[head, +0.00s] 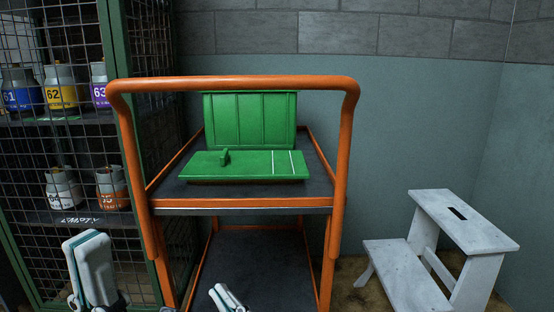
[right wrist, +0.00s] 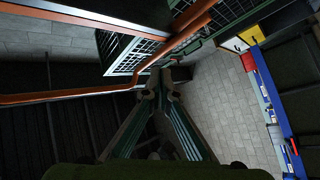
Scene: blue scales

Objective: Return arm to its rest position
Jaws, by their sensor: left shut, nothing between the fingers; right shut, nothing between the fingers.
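My left gripper (head: 90,262) shows at the lower left of the head view, pointing up with its fingers together and nothing between them. My right gripper (head: 222,292) shows only in part at the bottom edge, in front of the cart's lower shelf. In the right wrist view its two dark fingers (right wrist: 158,82) meet at the tips, with nothing held. Both grippers appear apart from the orange cart (head: 235,84). The rest of both arms is out of the head view.
A green case (head: 235,164) with its lid raised sits on the cart's top shelf. A mesh cabinet (head: 50,135) with several labelled jars stands at the left. A white step stool (head: 460,222) stands at the right, with bare floor between it and the cart.

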